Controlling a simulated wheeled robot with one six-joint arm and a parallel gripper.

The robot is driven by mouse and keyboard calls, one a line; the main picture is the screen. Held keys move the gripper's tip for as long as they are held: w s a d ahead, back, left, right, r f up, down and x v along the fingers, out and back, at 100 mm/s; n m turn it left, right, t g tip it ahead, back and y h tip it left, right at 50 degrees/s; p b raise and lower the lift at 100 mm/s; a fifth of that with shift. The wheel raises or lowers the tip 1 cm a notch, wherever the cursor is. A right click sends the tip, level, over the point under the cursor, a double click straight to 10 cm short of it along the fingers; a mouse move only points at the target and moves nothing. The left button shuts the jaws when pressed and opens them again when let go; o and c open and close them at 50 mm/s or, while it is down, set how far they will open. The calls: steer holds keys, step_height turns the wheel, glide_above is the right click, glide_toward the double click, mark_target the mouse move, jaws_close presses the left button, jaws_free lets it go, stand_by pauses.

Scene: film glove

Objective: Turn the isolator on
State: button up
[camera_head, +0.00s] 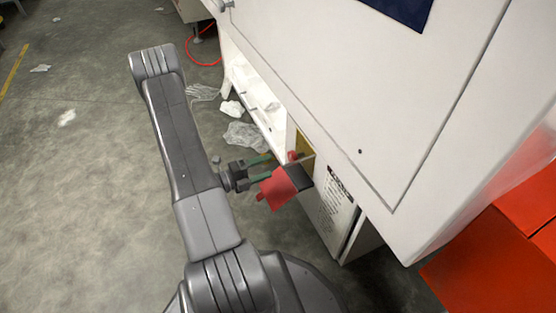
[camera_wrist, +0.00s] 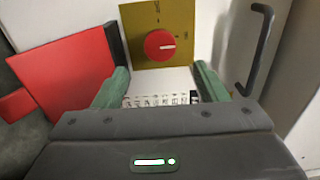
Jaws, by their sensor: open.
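The isolator is a round red knob (camera_wrist: 159,45) on a yellow plate (camera_wrist: 133,22), ahead of my gripper in the wrist view. A short white mark on the knob points roughly to the right in that view. Small marks show at the plate's top and right, too small to read. The knob (camera_head: 293,156) and plate (camera_head: 304,146) also show partly in the head view. My gripper (camera_wrist: 160,84) is open, its two green fingers spread below and either side of the knob, with nothing between them. In the head view my gripper (camera_head: 266,167) is close to the knob, apparently not touching it.
A red panel with a black edge (camera_wrist: 70,72) stands left of the plate, close to my left finger. A black handle (camera_wrist: 262,48) is at the right. The white machine (camera_head: 340,110) overhangs the isolator. Crumpled clear film (camera_head: 246,135) lies on the floor.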

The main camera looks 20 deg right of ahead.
mark_target(290, 158)
steer(key=a+p, duration=0.1)
steer(key=a, duration=0.4)
steer(key=shift+s, duration=0.2)
steer(key=shift+d, duration=0.1)
steer(key=d+b, duration=0.1)
steer(key=d, duration=0.3)
steer(key=d+b, duration=0.1)
steer(key=d, duration=0.4)
steer(key=w+d+b, duration=0.1)
steer(key=d, duration=0.3)
steer(key=shift+d+b, duration=0.3)
steer(key=shift+a, duration=0.1)
